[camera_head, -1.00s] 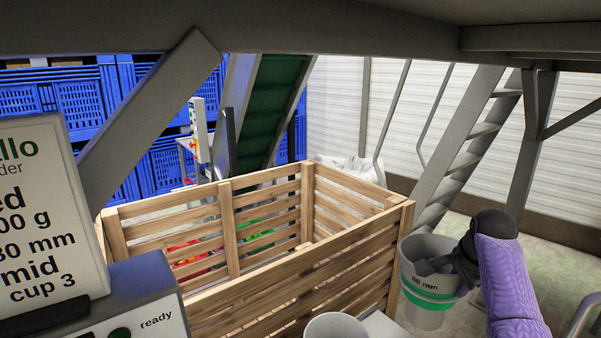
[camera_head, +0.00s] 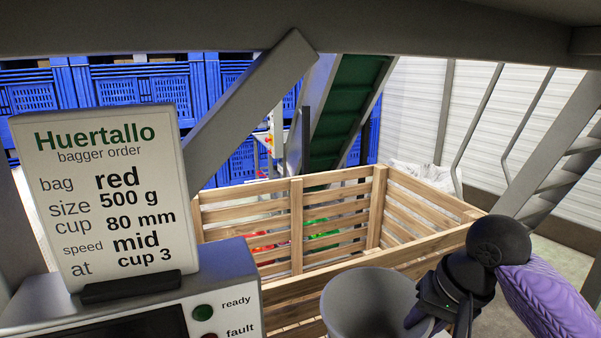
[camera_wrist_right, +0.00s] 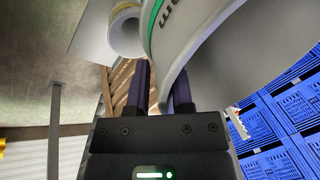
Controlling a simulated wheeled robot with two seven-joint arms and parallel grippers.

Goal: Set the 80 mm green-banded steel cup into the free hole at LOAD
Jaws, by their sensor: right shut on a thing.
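My right gripper (camera_head: 418,312) is shut on the wall of a grey steel cup (camera_head: 362,300). The cup is near the bottom edge of the head view, mouth up, in front of the wooden crate; its lower part is cut off. In the right wrist view the cup (camera_wrist_right: 205,50) is large and close, with a green band and partly cut lettering, its wall between the two fingers. Another pale cup with a yellow band (camera_wrist_right: 125,28) shows beyond it there. The LOAD hole is not visible. My left gripper is not in view.
A slatted wooden crate (camera_head: 297,230) stands behind the cup. At left is a machine box (camera_head: 228,290) with ready and fault lamps and an order card (camera_head: 105,190) reading red, 500 g, 80 mm, mid, cup 3. A slanted grey beam (camera_head: 250,105) crosses above.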

